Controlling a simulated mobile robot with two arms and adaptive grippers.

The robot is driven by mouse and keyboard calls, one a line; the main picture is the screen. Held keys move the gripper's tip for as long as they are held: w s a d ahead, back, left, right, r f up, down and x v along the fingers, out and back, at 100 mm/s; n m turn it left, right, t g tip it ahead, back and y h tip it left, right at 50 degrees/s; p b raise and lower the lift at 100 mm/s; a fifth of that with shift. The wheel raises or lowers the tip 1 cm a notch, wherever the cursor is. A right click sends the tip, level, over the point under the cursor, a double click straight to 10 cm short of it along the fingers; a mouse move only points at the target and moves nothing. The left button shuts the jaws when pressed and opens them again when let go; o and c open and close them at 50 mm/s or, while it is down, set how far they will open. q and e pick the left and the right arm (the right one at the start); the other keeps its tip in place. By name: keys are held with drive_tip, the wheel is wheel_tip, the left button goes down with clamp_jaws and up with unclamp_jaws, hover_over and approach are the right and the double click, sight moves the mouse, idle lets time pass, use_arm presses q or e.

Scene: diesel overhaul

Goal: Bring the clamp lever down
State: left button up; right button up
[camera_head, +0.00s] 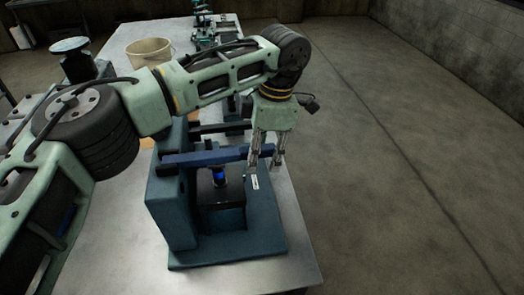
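The clamp lever, a blue bar (205,158), runs roughly level from the tall blue-grey post of the clamp fixture (172,205) out to the right. Below it, a bright blue piece (218,174) stands on a black block (220,193) on the fixture's base. My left gripper (266,163) points down at the lever's free right end. Its two fingers are apart, with one finger in front of the bar. Whether the fingers touch the lever cannot be told. My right gripper is not in view.
The fixture stands near the front end of a metal table (110,255). A beige bucket (148,51) and a dark round-topped device (75,58) stand farther back. More green equipment (212,30) is at the far end. The floor to the right is clear.

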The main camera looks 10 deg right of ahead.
use_arm(q)
drive_tip(key=shift+r, duration=0.2)
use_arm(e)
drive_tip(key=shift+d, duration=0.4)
use_arm(q)
wheel_tip(320, 180, up, 12)
drive_tip(key=d, duration=0.1)
drive_tip(key=shift+d+f, duration=0.15)
drive_tip(key=shift+d, duration=0.25)
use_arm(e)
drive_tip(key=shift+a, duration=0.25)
